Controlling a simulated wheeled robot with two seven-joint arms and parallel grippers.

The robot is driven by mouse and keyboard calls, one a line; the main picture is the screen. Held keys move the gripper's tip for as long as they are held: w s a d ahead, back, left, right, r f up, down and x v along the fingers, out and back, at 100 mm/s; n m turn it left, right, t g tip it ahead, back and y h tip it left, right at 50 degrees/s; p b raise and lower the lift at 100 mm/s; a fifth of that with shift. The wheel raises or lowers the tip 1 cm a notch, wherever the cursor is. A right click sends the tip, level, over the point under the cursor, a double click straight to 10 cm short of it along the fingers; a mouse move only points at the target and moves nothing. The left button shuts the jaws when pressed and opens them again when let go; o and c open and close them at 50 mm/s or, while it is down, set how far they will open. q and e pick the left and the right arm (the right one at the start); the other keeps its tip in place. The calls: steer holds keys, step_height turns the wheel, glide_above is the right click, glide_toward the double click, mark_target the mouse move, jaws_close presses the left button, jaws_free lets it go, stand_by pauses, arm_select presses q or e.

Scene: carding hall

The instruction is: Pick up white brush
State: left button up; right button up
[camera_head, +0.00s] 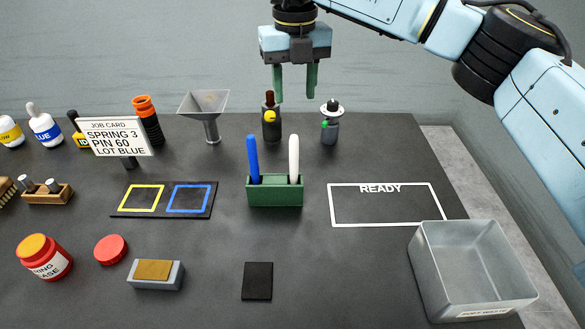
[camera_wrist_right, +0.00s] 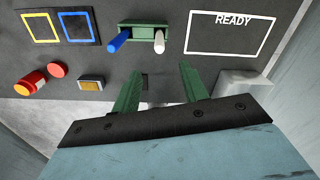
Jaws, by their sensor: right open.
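The white brush (camera_head: 294,154) stands upright in the right side of a green holder (camera_head: 275,193) near the middle of the dark table. A blue brush (camera_head: 253,158) stands to its left in the same holder. In the right wrist view the white brush (camera_wrist_right: 159,44) is seen from above, beyond the fingertips. My right gripper (camera_head: 296,98) is open and empty, high above the table and above the holder in the head view. Its green fingers also show in the right wrist view (camera_wrist_right: 158,80). My left gripper is in neither view.
A dark bottle (camera_head: 271,124) and a dropper bottle (camera_head: 331,127) stand behind the holder. A white READY outline (camera_head: 390,225) lies to the right, with a grey bin (camera_head: 430,270) in front of it. A mat with yellow and blue squares (camera_head: 163,213) lies left.

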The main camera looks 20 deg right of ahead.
mark_target(294, 136)
step_height(294, 136, down, 13)
steer(key=shift+s+r+p, duration=0.1)
steer(key=shift+r+p, duration=0.05)
steer(key=shift+p, duration=0.15)
jaws_close()
stand_by(0.4)
